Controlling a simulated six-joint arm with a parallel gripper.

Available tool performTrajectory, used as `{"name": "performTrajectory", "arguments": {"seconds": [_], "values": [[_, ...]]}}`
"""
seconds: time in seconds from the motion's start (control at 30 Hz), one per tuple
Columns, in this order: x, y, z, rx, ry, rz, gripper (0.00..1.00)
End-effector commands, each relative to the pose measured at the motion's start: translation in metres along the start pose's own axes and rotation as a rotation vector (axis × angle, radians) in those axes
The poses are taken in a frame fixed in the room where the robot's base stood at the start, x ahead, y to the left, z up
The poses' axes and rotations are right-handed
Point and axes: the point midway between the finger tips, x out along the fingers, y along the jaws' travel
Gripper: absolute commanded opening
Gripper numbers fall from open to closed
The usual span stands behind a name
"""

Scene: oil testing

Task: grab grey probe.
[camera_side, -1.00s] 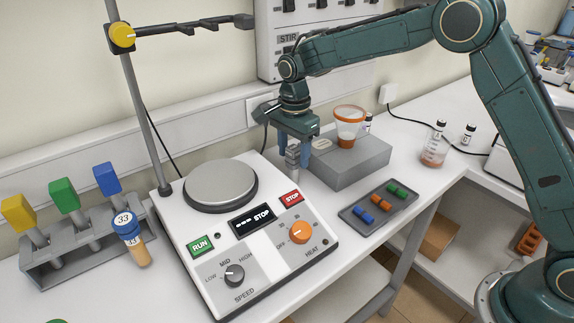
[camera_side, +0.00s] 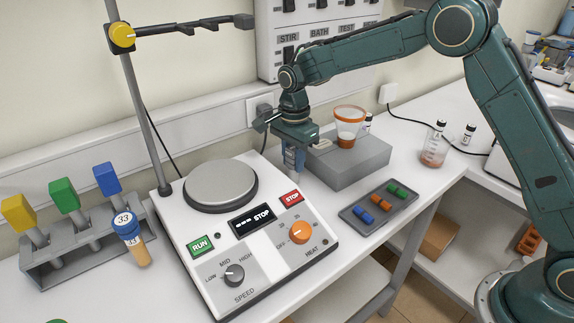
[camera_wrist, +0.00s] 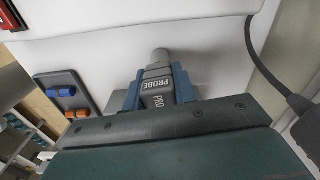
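The grey probe shows in the wrist view (camera_wrist: 157,92), with its label reading PROBE, between the two blue fingers of my gripper (camera_wrist: 156,97). The fingers sit close on both sides of it, but I cannot tell whether they press on it. In the side view my gripper (camera_side: 293,158) points down in front of the grey block, just behind the hot plate's red STOP button. There the near finger hides most of the probe.
The hot plate (camera_side: 265,262) is close on the left. A grey block (camera_side: 352,166) carrying an orange-rimmed cup (camera_side: 348,128) is on the right. A dark tray (camera_side: 362,222) with coloured pieces lies in front. A cable (camera_wrist: 262,75) runs beside my gripper.

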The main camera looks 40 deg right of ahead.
Motion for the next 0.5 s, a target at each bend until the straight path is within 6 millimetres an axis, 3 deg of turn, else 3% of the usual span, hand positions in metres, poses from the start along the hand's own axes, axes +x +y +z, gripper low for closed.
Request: {"name": "performTrajectory", "arguments": {"seconds": [0.3, 0.5], "values": [[-0.002, 0.000, 0.000, 0.000, 0.000, -0.001, 0.02], [-0.013, -0.001, 0.000, 0.000, 0.000, -0.003, 0.02]]}}
